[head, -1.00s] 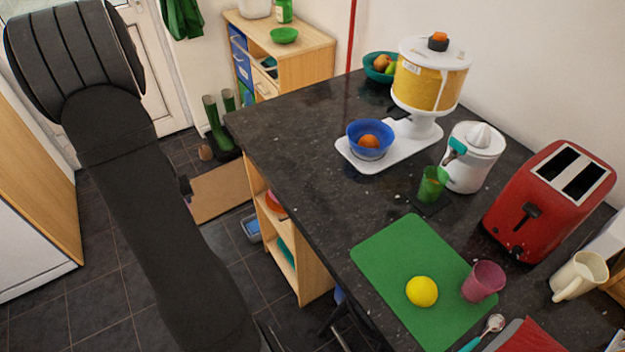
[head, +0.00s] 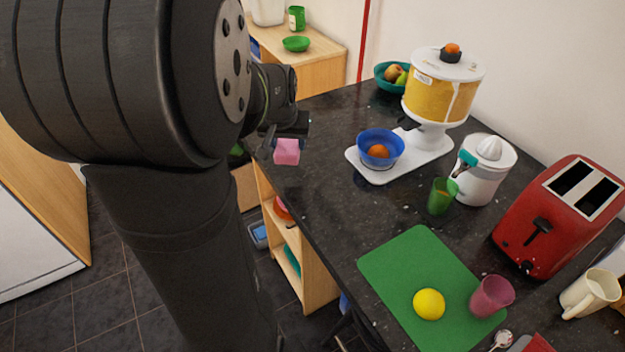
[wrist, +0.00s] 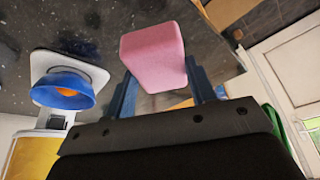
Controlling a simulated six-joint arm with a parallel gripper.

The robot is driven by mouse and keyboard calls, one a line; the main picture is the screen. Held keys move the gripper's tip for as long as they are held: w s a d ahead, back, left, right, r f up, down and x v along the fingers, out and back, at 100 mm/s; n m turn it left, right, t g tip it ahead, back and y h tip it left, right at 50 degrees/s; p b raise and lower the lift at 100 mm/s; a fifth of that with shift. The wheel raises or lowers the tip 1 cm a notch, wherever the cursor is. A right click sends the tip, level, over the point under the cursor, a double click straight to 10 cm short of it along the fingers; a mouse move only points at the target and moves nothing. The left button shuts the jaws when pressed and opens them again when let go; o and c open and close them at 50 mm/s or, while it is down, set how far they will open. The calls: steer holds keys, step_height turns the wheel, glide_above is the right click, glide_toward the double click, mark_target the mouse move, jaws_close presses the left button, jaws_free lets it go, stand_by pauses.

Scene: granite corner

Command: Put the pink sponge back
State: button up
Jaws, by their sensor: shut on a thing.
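The pink sponge (head: 287,151) is a small pink block held in my gripper (head: 284,138), above the left far part of the dark countertop (head: 320,195) in the head view. In the wrist view the sponge (wrist: 153,56) sits between the two fingers of my gripper (wrist: 160,84), which are shut on it. It looks clear of the counter surface. My arm hides the left part of the head view.
A white tray (head: 372,176) with a blue bowl (head: 380,146) and a yellow dispenser (head: 443,90) stands right of the sponge. A green mat (head: 395,262) carries a lemon (head: 429,304) and a pink cup (head: 491,297). A juicer (head: 487,172) and red toaster (head: 552,222) stand at right.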

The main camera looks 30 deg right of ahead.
steer(key=s+d+r+m, duration=0.1)
steer(key=s+d+r, duration=0.1)
steer(key=s+d, duration=0.35)
steer(key=s+d+r+m, duration=0.1)
steer(key=s+d, duration=0.2)
steer(key=s, duration=0.6)
steer(key=shift+h, duration=0.3)
steer(key=w+a+f, duration=0.1)
steer(key=w+f, duration=0.1)
steer(key=w, duration=0.1)
steer(key=w+a+f, duration=0.2)
steer(key=w, duration=0.2)
steer(key=w+a+f, duration=0.1)
steer(key=w+f, duration=0.2)
steer(key=shift+w+a, duration=0.15)
steer(key=shift+w, duration=0.05)
steer(key=shift+f, duration=1.9)
steer(key=shift+f, duration=0.1)
steer(key=o, duration=0.9)
steer(key=shift+o, duration=0.2)
steer(key=v, duration=1.2)
steer(key=shift+w+r, duration=0.2)
steer(key=shift+w, duration=0.05)
steer(key=shift+f, duration=0.1)
